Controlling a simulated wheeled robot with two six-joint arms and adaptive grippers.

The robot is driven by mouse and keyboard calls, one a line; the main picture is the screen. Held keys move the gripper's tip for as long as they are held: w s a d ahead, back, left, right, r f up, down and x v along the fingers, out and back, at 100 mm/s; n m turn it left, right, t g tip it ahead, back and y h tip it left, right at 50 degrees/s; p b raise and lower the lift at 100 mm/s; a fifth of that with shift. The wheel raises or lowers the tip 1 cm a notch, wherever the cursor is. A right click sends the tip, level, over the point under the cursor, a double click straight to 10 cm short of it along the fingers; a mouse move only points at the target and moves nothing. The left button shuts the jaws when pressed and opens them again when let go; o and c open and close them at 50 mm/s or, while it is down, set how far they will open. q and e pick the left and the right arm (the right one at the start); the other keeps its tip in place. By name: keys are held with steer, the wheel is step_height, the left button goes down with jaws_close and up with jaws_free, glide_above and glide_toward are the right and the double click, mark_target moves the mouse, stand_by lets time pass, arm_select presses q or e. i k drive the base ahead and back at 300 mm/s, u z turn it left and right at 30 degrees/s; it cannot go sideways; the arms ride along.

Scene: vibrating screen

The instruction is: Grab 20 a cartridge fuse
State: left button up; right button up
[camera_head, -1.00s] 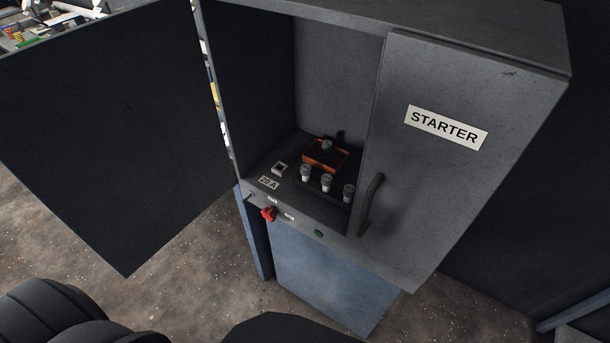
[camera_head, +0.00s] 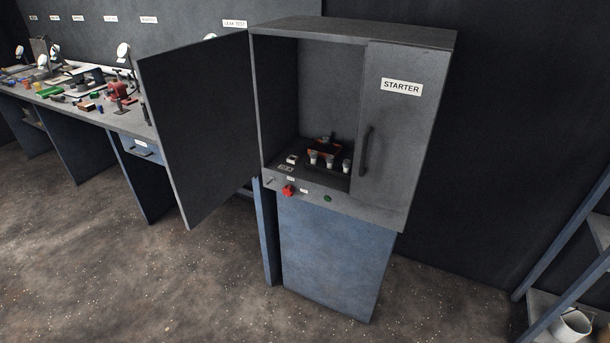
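Several small white cartridge fuses, one of them a fuse (camera_head: 329,163) in the middle, stand upright in a row on the floor of the open starter cabinet (camera_head: 355,40).
The cabinet's left door (camera_head: 200,125) stands open toward the left; its right door (camera_head: 405,130) is shut. A red knob (camera_head: 288,190) is on the front ledge. A cluttered workbench (camera_head: 125,122) is at left, a shelf with a bucket (camera_head: 571,325) at right. The floor in front is clear.

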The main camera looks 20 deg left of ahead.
mark_target(314, 154)
steer(key=z, duration=0.8)
steer(key=i, duration=1.45)
steer(key=u, duration=0.3)
